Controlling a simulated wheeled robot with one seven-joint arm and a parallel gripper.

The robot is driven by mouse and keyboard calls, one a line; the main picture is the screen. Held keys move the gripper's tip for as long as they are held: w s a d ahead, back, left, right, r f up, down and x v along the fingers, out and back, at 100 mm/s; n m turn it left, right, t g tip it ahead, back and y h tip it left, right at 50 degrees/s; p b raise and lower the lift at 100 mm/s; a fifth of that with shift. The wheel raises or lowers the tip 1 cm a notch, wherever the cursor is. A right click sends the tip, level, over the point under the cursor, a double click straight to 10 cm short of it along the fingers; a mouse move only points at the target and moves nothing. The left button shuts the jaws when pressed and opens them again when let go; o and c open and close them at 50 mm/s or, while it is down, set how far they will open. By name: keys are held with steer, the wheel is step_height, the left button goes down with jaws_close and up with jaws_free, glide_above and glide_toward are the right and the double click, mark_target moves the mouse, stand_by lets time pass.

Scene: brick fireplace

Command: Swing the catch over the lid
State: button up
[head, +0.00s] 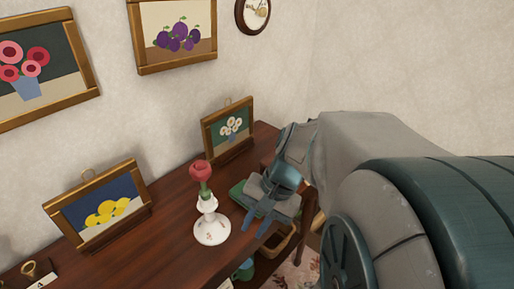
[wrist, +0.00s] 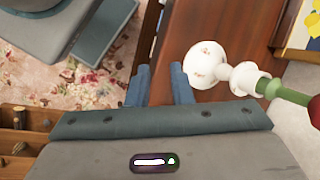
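I cannot make out a catch or a lid in either view.
Framed pictures of yellow fruit (head: 100,212) and white flowers (head: 229,130) stand along the wall. A brass object (head: 30,268) is at lower left. A wooden compartment tray (wrist: 22,145) shows in the wrist view.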

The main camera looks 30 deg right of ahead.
steer(key=w+d+f+m+t+y+b, duration=0.35)
steer(key=d+f+m+b, duration=0.2)
steer(key=m, duration=0.25)
steer(key=s+d+f+m+t+h+b, duration=0.1)
steer(key=d+f+m+t+b, duration=0.15)
steer(key=d+m+t, duration=0.35)
steer(key=s+d+f+m+t+h+b, duration=0.1)
steer(key=d+m+t+b, duration=0.25)
steer(key=d, duration=0.55)
steer(key=s+d+f+m+t+h+b, duration=0.1)
steer(key=d+f+m+t+h+b, duration=0.15)
steer(key=d+m+t, duration=0.35)
steer(key=w+b, duration=0.1)
steer(key=w, duration=0.3)
steer(key=w+a+g+b, duration=0.1)
steer(key=w, duration=0.4)
steer(key=w+a+n+g+y, duration=0.1)
steer(key=w, duration=0.3)
steer(key=shift+w+a+r+b, duration=0.25)
steer(key=shift+b, duration=0.15)
steer(key=shift+c, duration=0.3)
jaws_close()
